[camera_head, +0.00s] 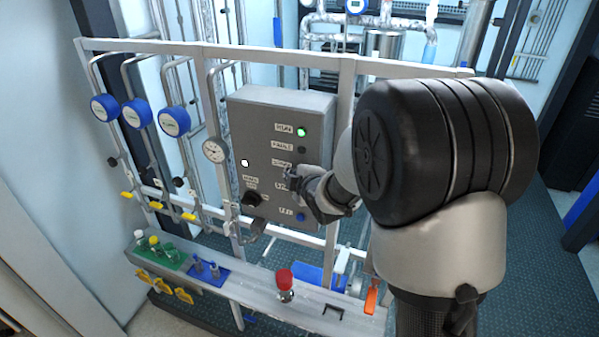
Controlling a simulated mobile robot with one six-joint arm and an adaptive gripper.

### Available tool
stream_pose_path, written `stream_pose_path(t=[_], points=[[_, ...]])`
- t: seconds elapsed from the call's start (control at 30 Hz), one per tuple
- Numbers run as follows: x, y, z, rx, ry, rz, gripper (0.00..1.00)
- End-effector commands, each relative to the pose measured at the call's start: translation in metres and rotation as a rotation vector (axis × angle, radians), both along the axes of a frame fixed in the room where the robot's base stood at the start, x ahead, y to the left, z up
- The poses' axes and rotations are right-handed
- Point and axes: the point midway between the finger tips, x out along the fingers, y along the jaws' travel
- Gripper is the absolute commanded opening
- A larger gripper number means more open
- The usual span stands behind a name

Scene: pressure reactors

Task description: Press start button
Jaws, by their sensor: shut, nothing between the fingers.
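A grey control box (255,115) is fixed to the metal frame in the middle of the view. On its face are a lit green light (302,132), a dark button (302,150) below it, a white round light or button (245,163) at the left, a black knob (250,198) and a blue button (301,217) low down. The labels are too small to read surely. My gripper (290,174) is shut and empty, with its tips at or close in front of the right-middle of the box. Contact cannot be told. The gripper hides part of the panel there.
Blue-rimmed gauges (137,113) and a white-faced gauge (214,150) stand left of the box. Yellow-handled valves (189,217) sit below them. A lower rail (225,283) carries a red-capped valve (285,281). Pipes and a metal vessel (383,46) are behind.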

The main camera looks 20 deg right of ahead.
Motion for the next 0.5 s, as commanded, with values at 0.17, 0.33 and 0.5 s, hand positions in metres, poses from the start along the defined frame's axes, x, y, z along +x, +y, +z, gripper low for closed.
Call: stream_pose_path(t=[0.17,0.33,0.5], points=[[-0.002,0.002,0.0,0.0,-0.002,-0.001,0.0],[-0.01,0.007,-0.001,-0.001,-0.001,0.001,0.0],[-0.014,0.01,0.0,-0.001,-0.001,0.0,0.0]])
